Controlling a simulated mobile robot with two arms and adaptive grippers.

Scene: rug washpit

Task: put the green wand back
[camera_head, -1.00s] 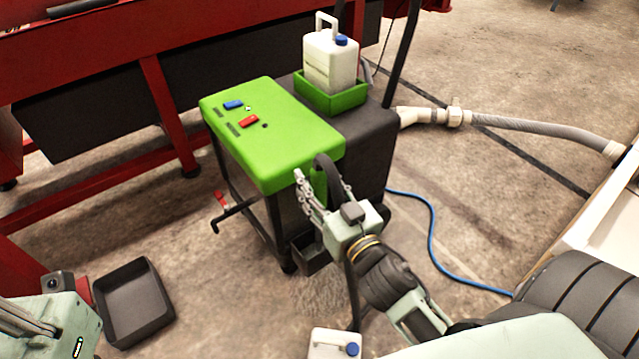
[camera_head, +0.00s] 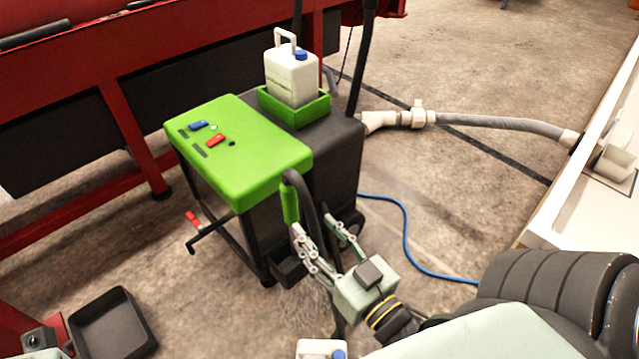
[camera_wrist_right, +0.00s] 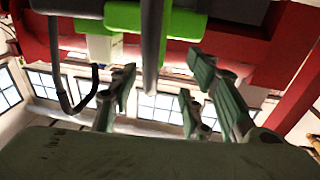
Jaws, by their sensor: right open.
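The green wand (camera_head: 290,201) stands roughly upright at the near side of the green-topped machine (camera_head: 240,150), with a black hose curving from its top. Below its green grip is a black holder (camera_head: 287,268) on the machine's side; fingers partly cover this area, so I cannot tell how the wand's lower end sits. My right gripper (camera_head: 322,232) is open, its fingers spread just below and right of the green grip, with the hose passing between them. In the right wrist view a dark hose or tube (camera_wrist_right: 152,45) runs down before the open fingers. My left gripper's fingers are out of view.
A white jug (camera_head: 292,75) stands in a green tray (camera_head: 295,112) on the machine. Another white jug (camera_head: 318,349) is at the bottom edge. A black bin (camera_head: 112,325) sits on the floor at left. A blue cable (camera_head: 405,225) and grey pipe (camera_head: 490,121) lie at right.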

